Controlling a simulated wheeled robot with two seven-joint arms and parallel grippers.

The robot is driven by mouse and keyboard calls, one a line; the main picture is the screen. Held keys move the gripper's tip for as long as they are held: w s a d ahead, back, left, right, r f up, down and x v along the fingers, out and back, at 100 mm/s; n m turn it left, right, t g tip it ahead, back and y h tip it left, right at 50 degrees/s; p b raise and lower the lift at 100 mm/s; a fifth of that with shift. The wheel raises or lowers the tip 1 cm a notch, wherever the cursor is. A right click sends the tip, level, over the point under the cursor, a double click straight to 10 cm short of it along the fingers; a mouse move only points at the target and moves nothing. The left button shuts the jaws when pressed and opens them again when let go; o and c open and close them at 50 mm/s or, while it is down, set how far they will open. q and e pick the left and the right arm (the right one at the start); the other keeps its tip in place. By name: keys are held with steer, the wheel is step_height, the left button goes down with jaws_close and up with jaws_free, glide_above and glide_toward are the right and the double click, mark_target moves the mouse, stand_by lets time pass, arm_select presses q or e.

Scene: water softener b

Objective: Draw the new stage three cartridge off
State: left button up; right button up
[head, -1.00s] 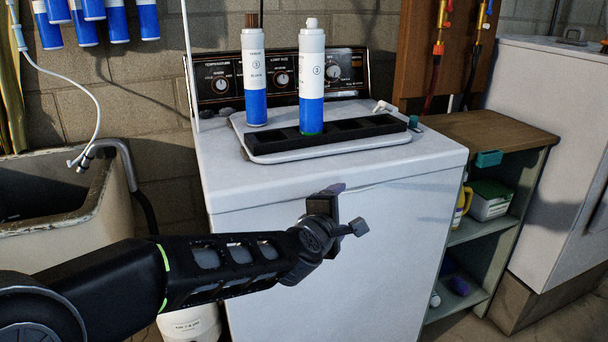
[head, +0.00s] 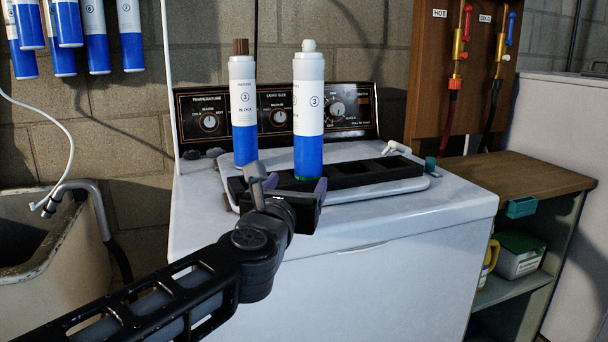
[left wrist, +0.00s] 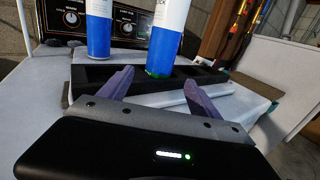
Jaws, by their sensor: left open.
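A white and blue cartridge (head: 308,118) with a white cap, a 3 on its label and a green ring at its base stands upright in a black rack (head: 370,172). Its lower part also shows in the left wrist view (left wrist: 166,45). A second cartridge (head: 242,110), also marked 3 but with a brown top, stands upright to its left; its base is partly hidden. My left gripper (head: 288,185) is open, low in front of the white-capped cartridge. In the left wrist view its purple fingers (left wrist: 158,80) point toward that cartridge's base, apart from each other with nothing held.
The rack lies on a pale tray (head: 420,184) on the white washer top, before a control panel (head: 362,112). More cartridges (head: 98,38) hang on the wall at left. A sink (head: 45,245) stands left; a wooden-topped shelf (head: 500,178) stands right. The washer's front right top is clear.

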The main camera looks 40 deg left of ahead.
mark_target(306, 142)
arm_select(q)
steer(key=shift+w+a, duration=0.25)
steer(key=shift+w, duration=0.25)
steer(key=shift+s, duration=0.1)
arm_select(e)
steer(key=shift+w+a, duration=0.2)
steer(key=shift+w, duration=0.2)
arm_select(q)
steer(key=shift+w+a, duration=0.25)
steer(key=shift+w, duration=0.35)
steer(key=b+x, duration=0.1)
steer(key=x, duration=0.6)
steer(key=shift+w, duration=0.15)
steer(key=shift+c, duration=0.3)
steer(key=c, duration=1.3)
steer(key=shift+r+p, duration=2.4)
steer(key=shift+r, duration=0.45)
steer(key=shift+c, duration=0.3)
arm_select(e)
steer(key=shift+w+d+r, duration=0.1)
steer(key=shift+r, duration=0.85)
steer(key=shift+w+d+r, duration=0.1)
steer(key=shift+r, duration=0.85)
